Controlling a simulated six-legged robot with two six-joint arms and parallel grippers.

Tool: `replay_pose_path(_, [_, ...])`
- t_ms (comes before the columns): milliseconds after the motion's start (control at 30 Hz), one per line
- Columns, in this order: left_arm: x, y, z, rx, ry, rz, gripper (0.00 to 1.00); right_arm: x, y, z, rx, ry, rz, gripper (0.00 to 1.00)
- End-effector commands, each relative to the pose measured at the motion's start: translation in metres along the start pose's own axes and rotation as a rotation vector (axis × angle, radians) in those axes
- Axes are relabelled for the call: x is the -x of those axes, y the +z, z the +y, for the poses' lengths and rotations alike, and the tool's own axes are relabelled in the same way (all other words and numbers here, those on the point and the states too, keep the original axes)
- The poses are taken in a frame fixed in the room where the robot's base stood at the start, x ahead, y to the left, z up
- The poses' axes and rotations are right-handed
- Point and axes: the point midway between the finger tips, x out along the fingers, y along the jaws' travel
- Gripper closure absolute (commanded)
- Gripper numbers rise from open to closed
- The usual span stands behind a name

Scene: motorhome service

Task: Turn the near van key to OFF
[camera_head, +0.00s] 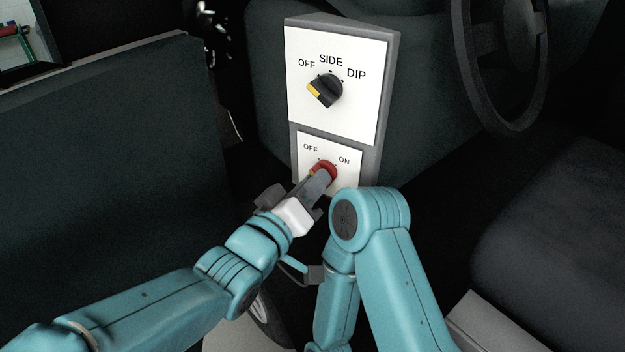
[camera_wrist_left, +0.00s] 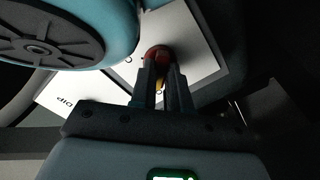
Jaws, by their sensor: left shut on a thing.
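The van key is a red knob (camera_head: 326,168) on the lower white plate (camera_head: 349,152), between the printed words OFF at left and ON at right. A bit of yellow shows at its left side. My left gripper (camera_head: 320,182) is shut on the key from the lower left and hides much of it, so its exact angle is unclear. In the left wrist view the red key (camera_wrist_left: 157,56) sits at the tips of my left gripper (camera_wrist_left: 164,72), with yellow between the fingers.
Above is a black rotary switch (camera_head: 326,90) with a yellow mark, labelled OFF, SIDE and DIP. My right arm's elbow is close to the plate's lower right. A steering wheel (camera_head: 460,50) is at upper right, a dark seat (camera_head: 560,230) at right, a dark panel (camera_head: 110,150) at left.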

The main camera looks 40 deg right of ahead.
Motion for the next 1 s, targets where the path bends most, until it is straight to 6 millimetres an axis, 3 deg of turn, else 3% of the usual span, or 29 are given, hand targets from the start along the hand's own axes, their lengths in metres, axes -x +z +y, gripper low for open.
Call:
replay_pose_path(667, [-0.0001, 0.0011, -0.0004, 0.062, -0.001, -0.002, 1.0, 0.0024, 0.0001, -0.0009, 0.0, 0.0, 0.0, 0.57])
replay_pose_path(700, [-0.0001, 0.0011, -0.0004, 0.062, -0.001, -0.002, 0.78, 0.0024, 0.0, -0.0009, 0.0, 0.0, 0.0, 0.57])
replay_pose_path(767, [-0.0001, 0.0011, -0.0004, 0.062, -0.001, -0.002, 0.58, 0.0024, 0.0, -0.0009, 0.0, 0.0, 0.0, 0.57])
replay_pose_path(1000, [0.0, 0.0005, -0.0002, 0.06, 0.0, -0.001, 0.58, 0.0024, 0.0001, -0.0009, 0.0, 0.0, 0.0, 0.57])
